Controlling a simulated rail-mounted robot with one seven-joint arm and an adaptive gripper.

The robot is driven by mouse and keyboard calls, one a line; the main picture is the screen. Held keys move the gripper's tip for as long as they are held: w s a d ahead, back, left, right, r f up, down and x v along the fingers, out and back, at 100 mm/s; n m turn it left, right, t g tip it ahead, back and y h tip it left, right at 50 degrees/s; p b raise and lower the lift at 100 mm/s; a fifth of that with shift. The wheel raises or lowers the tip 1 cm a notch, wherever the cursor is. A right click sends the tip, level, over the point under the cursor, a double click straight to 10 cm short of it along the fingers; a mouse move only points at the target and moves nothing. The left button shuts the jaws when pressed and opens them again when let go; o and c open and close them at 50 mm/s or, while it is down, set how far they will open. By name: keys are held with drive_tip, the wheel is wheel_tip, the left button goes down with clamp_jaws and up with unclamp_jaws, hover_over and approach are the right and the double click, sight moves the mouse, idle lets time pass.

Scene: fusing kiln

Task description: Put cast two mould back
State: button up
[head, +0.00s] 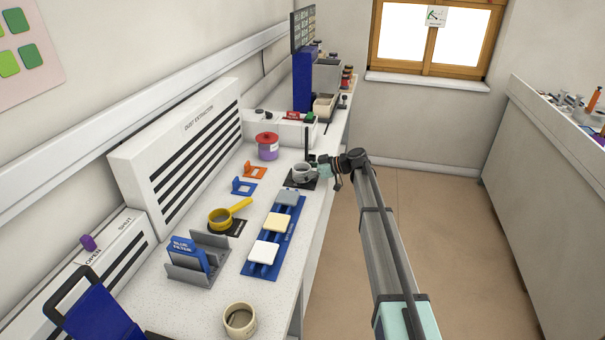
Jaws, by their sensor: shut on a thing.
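My gripper (316,170) reaches in from the right in the head view and is shut on a small grey round cup-like piece (302,174). The piece is at or just above a dark square pad (296,184) near the bench's right edge; I cannot tell whether it touches the pad. The fingertips are small and partly hidden by the piece. No label reading "cast two" is legible.
The aisle floor (440,220) is clear.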

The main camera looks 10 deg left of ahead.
drive_tip(key=o, duration=1.6)
drive_tip(key=shift+r+p, duration=0.2)
drive_tip(key=shift+p, duration=0.15)
drive_tip(key=b+v, duration=0.4)
drive_tip(key=v, duration=0.8)
drive_tip(key=shift+s+f, duration=0.1)
drive_tip(key=shift+f, duration=0.05)
